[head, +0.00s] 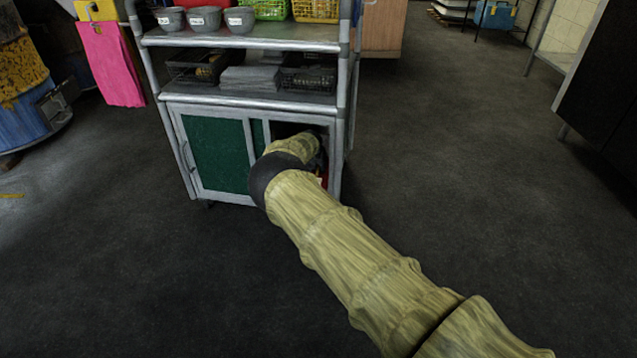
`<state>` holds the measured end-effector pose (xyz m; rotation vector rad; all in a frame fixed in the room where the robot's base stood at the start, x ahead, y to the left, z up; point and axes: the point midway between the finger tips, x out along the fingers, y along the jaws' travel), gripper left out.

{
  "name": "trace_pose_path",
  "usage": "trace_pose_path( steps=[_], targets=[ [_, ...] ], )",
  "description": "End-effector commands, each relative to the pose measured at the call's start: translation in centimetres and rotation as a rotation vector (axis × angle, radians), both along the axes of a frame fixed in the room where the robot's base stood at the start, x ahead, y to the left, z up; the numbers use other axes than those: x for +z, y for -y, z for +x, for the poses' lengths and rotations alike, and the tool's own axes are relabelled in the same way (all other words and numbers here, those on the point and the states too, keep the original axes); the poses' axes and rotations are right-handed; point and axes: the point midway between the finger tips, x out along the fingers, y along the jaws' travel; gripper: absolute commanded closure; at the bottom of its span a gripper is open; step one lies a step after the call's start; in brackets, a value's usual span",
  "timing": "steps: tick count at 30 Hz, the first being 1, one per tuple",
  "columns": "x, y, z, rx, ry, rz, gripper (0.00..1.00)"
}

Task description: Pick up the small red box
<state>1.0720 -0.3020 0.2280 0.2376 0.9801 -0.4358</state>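A small red patch (322,182) shows inside the open right side of the cart's lower cabinet, just right of my arm's wrist. It is probably part of the small red box, and most of it is hidden by my arm. My arm reaches from the lower right to the cabinet opening, and its end bends into it. My gripper is mostly hidden there behind the wrist; only a dark shape that may be part of it shows above the red patch. I cannot see its fingers, or whether it touches or holds the box.
The metal cart (250,97) has green sliding doors (215,153), with the right side of the cabinet open. Its shelves hold grey cups (205,18), black trays (197,67) and baskets. A blue barrel (25,125) stands left. The floor right and in front is clear.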

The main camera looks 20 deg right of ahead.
Motion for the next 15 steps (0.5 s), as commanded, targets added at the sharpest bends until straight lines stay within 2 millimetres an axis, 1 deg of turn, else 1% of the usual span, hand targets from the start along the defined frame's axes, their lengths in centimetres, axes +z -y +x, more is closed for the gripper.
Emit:
trace_pose_path(
  steps=[1,6,15],
  targets=[
    [-0.9,0.2,0.3,0.001,0.000,0.000,0.64],
    [-2.1,0.6,1.0,0.002,-0.001,0.000,0.64],
    [-2.3,0.7,1.3,0.000,0.000,0.002,0.64]
  ],
)
